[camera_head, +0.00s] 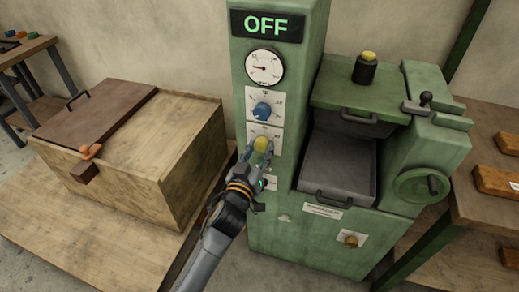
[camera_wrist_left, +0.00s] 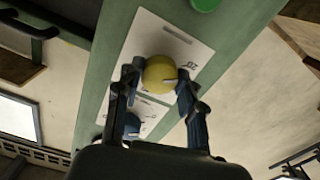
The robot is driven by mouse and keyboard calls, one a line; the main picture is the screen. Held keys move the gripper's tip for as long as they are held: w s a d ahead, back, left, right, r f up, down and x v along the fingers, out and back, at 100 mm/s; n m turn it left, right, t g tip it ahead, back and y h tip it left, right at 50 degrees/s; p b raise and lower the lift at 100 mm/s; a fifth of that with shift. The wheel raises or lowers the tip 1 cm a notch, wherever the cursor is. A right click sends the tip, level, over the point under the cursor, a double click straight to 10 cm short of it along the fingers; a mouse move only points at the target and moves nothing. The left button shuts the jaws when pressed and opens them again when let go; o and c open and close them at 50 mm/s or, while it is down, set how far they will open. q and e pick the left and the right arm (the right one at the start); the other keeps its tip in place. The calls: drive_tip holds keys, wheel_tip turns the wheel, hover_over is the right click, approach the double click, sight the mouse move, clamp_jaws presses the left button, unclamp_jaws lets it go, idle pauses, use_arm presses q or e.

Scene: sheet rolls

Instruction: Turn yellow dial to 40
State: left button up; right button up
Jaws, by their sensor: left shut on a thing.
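The yellow dial (camera_head: 261,144) sits on a white scale plate on the front of the green machine, below the blue dial (camera_head: 262,109). My left gripper (camera_head: 257,155) is at the yellow dial, its fingers on either side of it. In the left wrist view the yellow dial (camera_wrist_left: 159,74) lies between the two fingertips of my left gripper (camera_wrist_left: 159,80), which is shut on it. A light mark shows on the dial's face. Part of the scale is hidden by the gripper, and I cannot read the setting. My right gripper is not in view.
The green machine (camera_head: 335,230) shows a lit OFF display (camera_head: 265,25) and a round gauge (camera_head: 264,67). An open metal drawer (camera_head: 335,175) and a handwheel (camera_head: 420,186) are on its right. A wooden crate (camera_head: 160,175) with a brown lid stands on the left.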

use_arm(q)
drive_tip(key=shift+m, duration=0.7)
drive_tip(key=m+p, duration=0.1)
drive_tip(key=m, duration=0.2)
drive_tip(key=m+p, duration=0.1)
drive_tip(key=m, duration=0.5)
drive_tip(key=shift+m, duration=0.3)
drive_tip(key=m+p, duration=0.1)
drive_tip(key=m, duration=0.9)
drive_tip(key=shift+m+p, duration=0.3)
drive_tip(key=shift+p, duration=0.05)
drive_tip(key=shift+m, duration=1.2)
